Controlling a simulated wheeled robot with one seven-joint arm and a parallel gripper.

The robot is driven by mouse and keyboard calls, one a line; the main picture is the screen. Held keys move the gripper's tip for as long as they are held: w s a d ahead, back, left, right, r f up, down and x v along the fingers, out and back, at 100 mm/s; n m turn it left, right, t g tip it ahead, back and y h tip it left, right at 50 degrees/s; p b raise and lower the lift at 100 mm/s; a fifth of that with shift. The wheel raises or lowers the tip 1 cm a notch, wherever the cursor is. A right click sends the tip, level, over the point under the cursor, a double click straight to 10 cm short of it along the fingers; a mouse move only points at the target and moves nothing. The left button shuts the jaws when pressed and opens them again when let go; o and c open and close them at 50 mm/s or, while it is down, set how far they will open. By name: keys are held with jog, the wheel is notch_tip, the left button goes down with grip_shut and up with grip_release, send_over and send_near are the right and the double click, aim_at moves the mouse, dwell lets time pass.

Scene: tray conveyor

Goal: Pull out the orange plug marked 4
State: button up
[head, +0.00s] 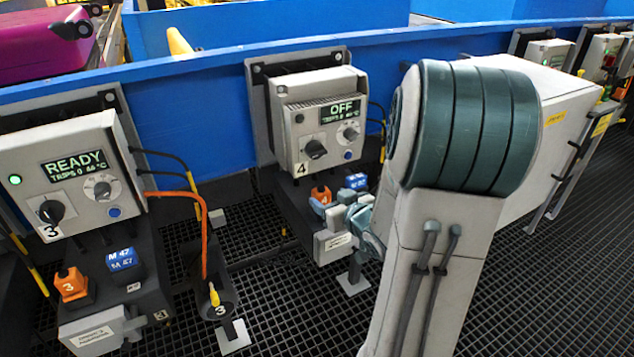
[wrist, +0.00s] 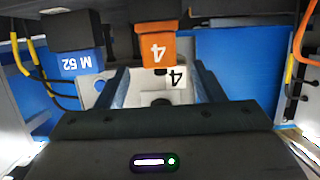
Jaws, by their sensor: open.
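The orange plug marked 4 (head: 321,194) sits at the base of the middle control box (head: 318,120), whose display reads OFF. It shows upside down at the top middle of the wrist view (wrist: 157,46). My gripper (head: 334,206) is right in front of the plug in the head view. In the wrist view my gripper (wrist: 160,80) is open, with one finger toward each side of the plug and visible gaps between. The fingers are not closed on it. My gripper hides part of the plug's lower front in the head view.
A blue block (head: 357,182) marked M 52 (wrist: 84,63) sits beside the plug. A second box (head: 66,165) at left reads READY, with an orange plug marked 3 (head: 71,283) and a blue M 47 block (head: 124,260). A blue conveyor wall (head: 200,95) runs behind.

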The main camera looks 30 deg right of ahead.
aim_at(318, 189)
jog(key=shift+p+x, duration=0.6)
jog(key=shift+x, duration=0.15)
jog(key=b+x, duration=0.1)
jog(key=x, duration=0.3)
jog(key=shift+f, duration=0.15)
jog(key=shift+w+f, duration=0.15)
jog(key=shift+w, duration=0.55)
jog(key=shift+c, duration=0.3)
jog(key=c, duration=1.1)
jog(key=shift+r, duration=0.2)
jog(key=shift+r+p, duration=0.8)
jog(key=shift+r, duration=0.35)
jog(key=shift+r, duration=0.1)
